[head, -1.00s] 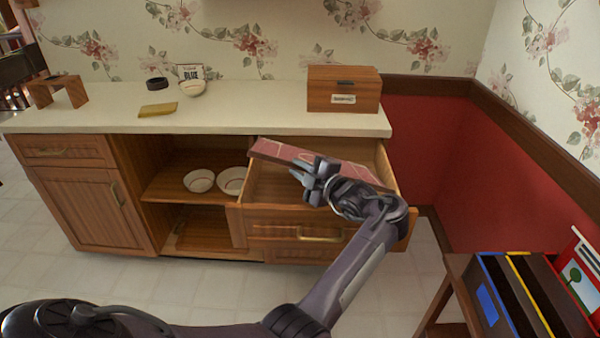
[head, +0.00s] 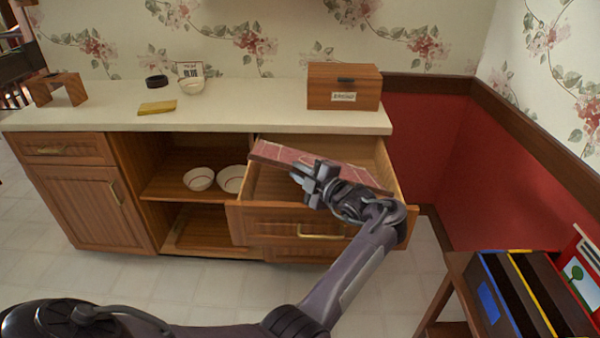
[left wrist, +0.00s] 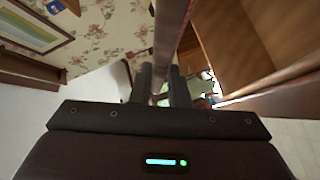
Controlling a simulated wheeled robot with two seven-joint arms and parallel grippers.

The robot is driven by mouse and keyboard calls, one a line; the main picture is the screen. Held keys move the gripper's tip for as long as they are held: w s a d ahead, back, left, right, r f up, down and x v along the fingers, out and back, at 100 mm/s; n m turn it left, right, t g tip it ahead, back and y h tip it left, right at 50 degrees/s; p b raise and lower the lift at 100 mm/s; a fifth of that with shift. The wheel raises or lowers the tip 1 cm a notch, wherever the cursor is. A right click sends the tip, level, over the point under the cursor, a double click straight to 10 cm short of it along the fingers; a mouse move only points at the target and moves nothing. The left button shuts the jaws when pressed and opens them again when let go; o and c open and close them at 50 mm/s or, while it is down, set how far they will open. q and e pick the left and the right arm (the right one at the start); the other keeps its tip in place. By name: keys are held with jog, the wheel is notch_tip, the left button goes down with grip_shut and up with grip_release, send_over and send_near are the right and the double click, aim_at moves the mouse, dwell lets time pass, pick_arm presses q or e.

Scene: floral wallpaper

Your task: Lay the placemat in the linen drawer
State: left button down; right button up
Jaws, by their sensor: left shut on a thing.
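The placemat (head: 281,154) is a flat red-brown sheet with pale lines. It is tilted over the open drawer (head: 285,190), and its far right part lies behind my arm. My left gripper (head: 311,179) is shut on the placemat's near edge, above the drawer's front. In the left wrist view the placemat (left wrist: 172,35) shows edge-on as a narrow strip between the fingers (left wrist: 161,88). Whether the placemat touches the drawer's walls or floor I cannot tell. My right gripper is not in view.
A wooden box (head: 344,87), a yellow cloth-like item (head: 157,108) and a bowl (head: 192,85) stand on the counter (head: 250,118). Two bowls (head: 199,179) sit on the open shelf left of the drawer.

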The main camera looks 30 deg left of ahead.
pick_arm(q)
jog(key=shift+f+b, duration=0.25)
jog(key=shift+b, duration=0.05)
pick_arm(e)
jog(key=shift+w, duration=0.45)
